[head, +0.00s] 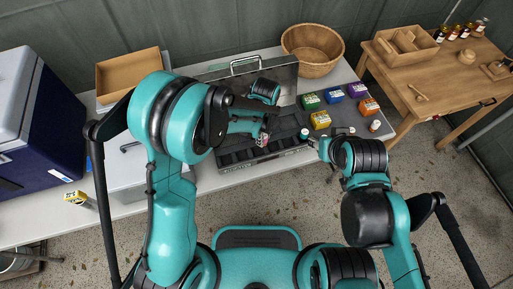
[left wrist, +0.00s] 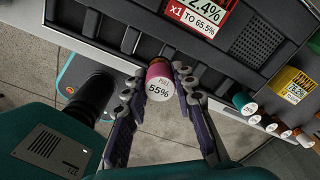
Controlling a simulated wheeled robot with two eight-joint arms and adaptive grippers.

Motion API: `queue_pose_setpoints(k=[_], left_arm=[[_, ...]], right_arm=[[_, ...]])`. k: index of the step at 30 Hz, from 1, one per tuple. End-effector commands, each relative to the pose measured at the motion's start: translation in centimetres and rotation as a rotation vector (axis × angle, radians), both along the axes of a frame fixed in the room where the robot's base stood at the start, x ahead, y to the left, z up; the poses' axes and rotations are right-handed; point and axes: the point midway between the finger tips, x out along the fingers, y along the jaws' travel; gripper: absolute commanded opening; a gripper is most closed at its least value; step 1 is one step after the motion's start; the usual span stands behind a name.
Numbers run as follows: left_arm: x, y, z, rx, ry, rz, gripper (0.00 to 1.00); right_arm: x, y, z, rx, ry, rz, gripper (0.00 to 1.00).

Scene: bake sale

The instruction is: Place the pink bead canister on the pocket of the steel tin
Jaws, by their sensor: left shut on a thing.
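The pink bead canister (left wrist: 158,76) shows in the left wrist view with a white end marked 55%. My left gripper (left wrist: 160,85) is shut on it, one finger on each side. In the head view my left gripper (head: 264,138) is over the front part of the open steel tin (head: 245,163). The tin has dark pockets and a raised lid behind, and my left arm hides part of it. In the left wrist view the canister overlaps the tin's front edge; I cannot tell its height above it. My right gripper (head: 317,143) is near the tin's right end, its fingers unclear.
Several coloured boxes, including a yellow one (head: 320,120), stand right of the tin. A basket (head: 313,48), cardboard box (head: 130,74) and blue cooler (head: 45,125) stand around. A wooden table (head: 440,80) is at right.

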Motion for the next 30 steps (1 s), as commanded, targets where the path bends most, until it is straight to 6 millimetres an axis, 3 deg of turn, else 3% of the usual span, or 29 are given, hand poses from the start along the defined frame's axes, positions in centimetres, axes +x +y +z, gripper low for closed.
queue_pose_setpoints(k=[6, 16, 27, 28, 30], left_arm=[[-0.6, 2.1, -1.4, 0.0, 0.0, 0.0, 0.0], [-0.6, 2.1, -5.4, 0.0, 0.0, 0.0, 0.0], [-0.6, 2.1, -5.7, 0.0, 0.0, 0.0, 0.0], [-0.6, 2.1, -5.7, 0.0, 0.0, 0.0, 0.28], [-0.6, 2.1, -5.6, 0.0, 0.0, 0.0, 0.47]], right_arm=[[0.0, 0.0, -0.9, 0.0, 0.0, 0.0, 0.4], [0.0, 0.0, -2.9, 0.0, 0.0, 0.0, 0.4], [0.0, 0.0, -3.1, 0.0, 0.0, 0.0, 0.4], [0.0, 0.0, -3.2, 0.0, 0.0, 0.0, 0.4], [0.0, 0.0, -3.0, 0.0, 0.0, 0.0, 0.4]])
